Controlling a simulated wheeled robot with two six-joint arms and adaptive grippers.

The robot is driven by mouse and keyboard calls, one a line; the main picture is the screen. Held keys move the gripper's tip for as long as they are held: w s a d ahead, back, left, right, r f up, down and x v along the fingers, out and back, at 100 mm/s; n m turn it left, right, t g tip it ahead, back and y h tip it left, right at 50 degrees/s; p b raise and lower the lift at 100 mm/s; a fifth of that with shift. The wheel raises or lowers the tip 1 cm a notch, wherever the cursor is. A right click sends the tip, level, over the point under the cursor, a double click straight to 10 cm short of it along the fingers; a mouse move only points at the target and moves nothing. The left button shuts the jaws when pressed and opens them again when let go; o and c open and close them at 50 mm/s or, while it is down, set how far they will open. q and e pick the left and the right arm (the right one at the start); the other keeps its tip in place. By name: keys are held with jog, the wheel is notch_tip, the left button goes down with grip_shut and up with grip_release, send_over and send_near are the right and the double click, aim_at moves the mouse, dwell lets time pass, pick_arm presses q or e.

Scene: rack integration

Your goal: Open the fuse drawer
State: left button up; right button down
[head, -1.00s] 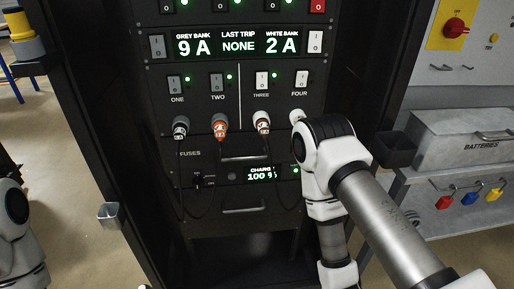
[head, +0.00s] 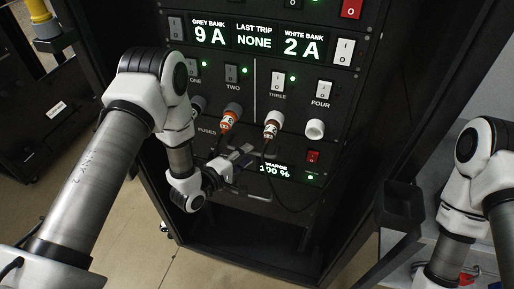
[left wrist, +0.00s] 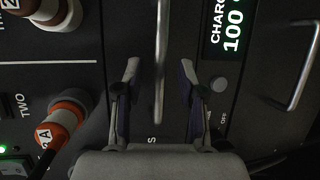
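The fuse drawer front (head: 205,143), marked FUSES, is a dark panel below the row of plugs and looks shut. Its handle (head: 268,154) is a thin metal bar, partly hidden by my left gripper in the head view. My left gripper (head: 243,157) is at the handle. In the left wrist view the two fingers (left wrist: 160,85) are apart, with the handle bar (left wrist: 160,50) showing between them. I cannot see either finger touching the bar. My right arm is at the right edge of the head view; its gripper is out of frame.
An orange plug (head: 231,114), a brown-and-white plug (head: 272,125) and a white cap (head: 315,129) sit above the drawer, with cables hanging near it. The charge display (head: 275,169) and another handle (left wrist: 304,65) are below. A dark bin (head: 402,201) is at right.

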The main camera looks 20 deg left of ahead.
aim_at(252, 153)
pick_arm(q)
jog(key=x, duration=0.3)
jog(key=shift+w+d, duration=0.15)
jog(key=shift+d, duration=0.2)
jog(key=shift+a, duration=0.2)
pick_arm(e)
jog(key=shift+d+r, duration=0.1)
jog(key=shift+r, duration=0.2)
pick_arm(q)
grip_shut()
jog(key=shift+f, duration=0.1)
